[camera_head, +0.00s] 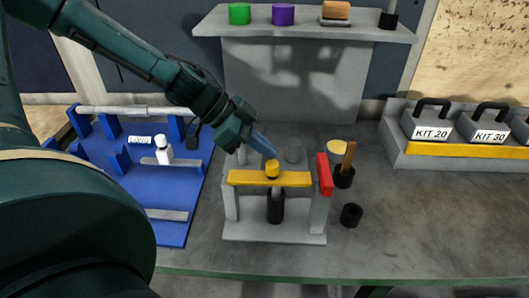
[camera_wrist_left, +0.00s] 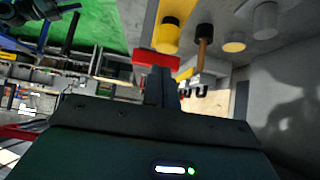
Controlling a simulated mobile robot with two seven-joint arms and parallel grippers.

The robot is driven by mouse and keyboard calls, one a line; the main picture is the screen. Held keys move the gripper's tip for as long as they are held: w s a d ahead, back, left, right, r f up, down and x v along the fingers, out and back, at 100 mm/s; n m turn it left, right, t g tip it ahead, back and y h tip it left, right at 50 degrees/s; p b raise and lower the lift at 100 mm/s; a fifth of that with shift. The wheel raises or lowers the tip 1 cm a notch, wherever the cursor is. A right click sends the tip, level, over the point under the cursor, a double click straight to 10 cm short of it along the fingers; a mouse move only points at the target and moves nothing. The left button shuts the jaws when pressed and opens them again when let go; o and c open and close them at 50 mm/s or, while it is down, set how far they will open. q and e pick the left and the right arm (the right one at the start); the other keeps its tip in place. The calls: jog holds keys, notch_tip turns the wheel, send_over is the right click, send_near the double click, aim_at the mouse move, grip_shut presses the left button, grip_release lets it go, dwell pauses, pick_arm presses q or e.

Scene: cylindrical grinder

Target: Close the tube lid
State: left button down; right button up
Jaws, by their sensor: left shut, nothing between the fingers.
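A grey stand (camera_head: 275,237) on the bench has a yellow crossbar (camera_head: 300,179) with a red end piece (camera_head: 325,174). A yellow cap (camera_head: 272,169) stands above the bar, and a black tube (camera_head: 275,208) stands upright below it. I cannot tell which part is the tube lid. My left gripper (camera_head: 268,150) is shut and empty, slanting down just above and behind the yellow cap; I cannot tell if they touch. In the left wrist view the fingers (camera_wrist_left: 161,88) overlap the red piece (camera_wrist_left: 155,58), near the yellow cap (camera_wrist_left: 169,35). My right gripper is not in view.
A black cup with a wooden stick (camera_head: 346,165), a yellow disc (camera_head: 337,147), a grey cylinder (camera_head: 293,150) and a black ring (camera_head: 351,215) are close by. A blue rack (camera_head: 180,222) lies left, kit boxes (camera_head: 433,122) right. The front right bench is clear.

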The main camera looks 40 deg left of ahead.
pick_arm(q)
jog(key=shift+f, duration=0.9)
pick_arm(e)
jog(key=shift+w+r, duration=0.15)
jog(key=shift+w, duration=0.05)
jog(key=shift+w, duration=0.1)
